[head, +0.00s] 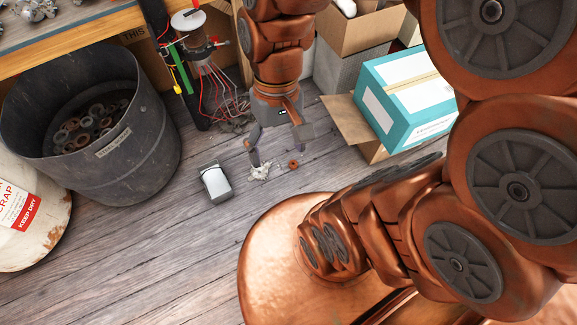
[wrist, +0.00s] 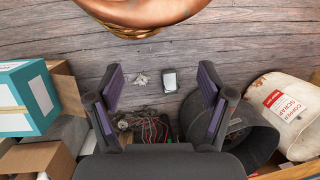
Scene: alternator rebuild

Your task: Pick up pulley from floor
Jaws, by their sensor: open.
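A small orange-brown ring (head: 293,164), which may be the pulley, lies on the plank floor in the head view. It is too small to be sure. A crumpled whitish piece (head: 262,171) lies just left of it and also shows in the wrist view (wrist: 140,78). My gripper (head: 278,146) is open and empty, pointing down above the floor near these things. In the wrist view my gripper (wrist: 161,84) has its fingers wide apart. I cannot make out the ring there; the left finger may hide it.
A silver-grey block (head: 215,183) lies on the floor to the left. A dark bin (head: 155,150) of round parts and a white scrap drum (head: 40,240) stand at left. Loose wires (head: 215,90) hang behind my gripper. A teal box (head: 375,85) stands at right.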

